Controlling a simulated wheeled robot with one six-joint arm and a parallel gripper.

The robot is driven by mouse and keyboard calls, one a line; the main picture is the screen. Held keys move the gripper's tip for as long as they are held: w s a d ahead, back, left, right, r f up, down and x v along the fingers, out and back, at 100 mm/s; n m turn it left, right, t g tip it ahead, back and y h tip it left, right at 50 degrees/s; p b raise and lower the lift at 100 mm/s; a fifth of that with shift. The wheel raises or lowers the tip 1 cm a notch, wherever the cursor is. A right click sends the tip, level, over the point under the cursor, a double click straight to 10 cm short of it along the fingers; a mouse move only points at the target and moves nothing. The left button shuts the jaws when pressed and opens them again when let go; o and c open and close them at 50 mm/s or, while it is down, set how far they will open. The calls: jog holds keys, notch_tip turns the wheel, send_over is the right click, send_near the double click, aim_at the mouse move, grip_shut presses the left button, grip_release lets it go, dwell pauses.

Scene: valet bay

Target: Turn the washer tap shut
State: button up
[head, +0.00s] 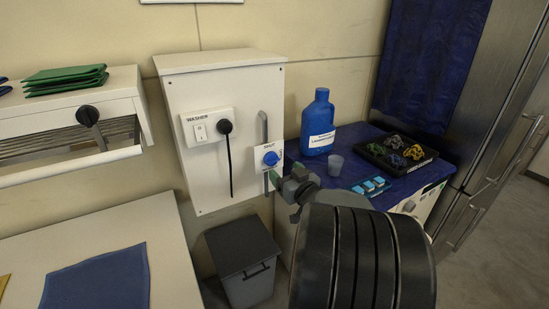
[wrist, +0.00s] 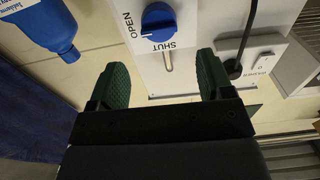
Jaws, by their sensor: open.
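The washer tap is a round blue knob (head: 270,158) on a small white plate, on the right part of the white wall cabinet's front. In the wrist view the knob (wrist: 159,20) shows at the top, with the words OPEN and SHUT beside it. I cannot tell clearly which word it points to. A grey pipe runs vertically behind the plate. My gripper (head: 275,178) is just below the knob in the head view. In the wrist view its two green fingers (wrist: 162,64) are spread apart with nothing between them; the knob lies beyond their tips, apparently untouched.
Left of the tap, a socket panel marked WASHER (head: 208,127) holds a black plug with a hanging cord. A blue bottle (head: 318,122), a grey cup (head: 335,165) and a black tray (head: 397,154) stand on the blue-topped surface at right. A grey bin (head: 243,262) stands below.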

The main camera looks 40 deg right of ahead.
aim_at(274, 161)
jog(key=w, duration=0.5)
jog(key=w+d, duration=0.1)
jog(key=w, duration=0.1)
jog(key=shift+w, duration=0.2)
jog(key=c, duration=0.9)
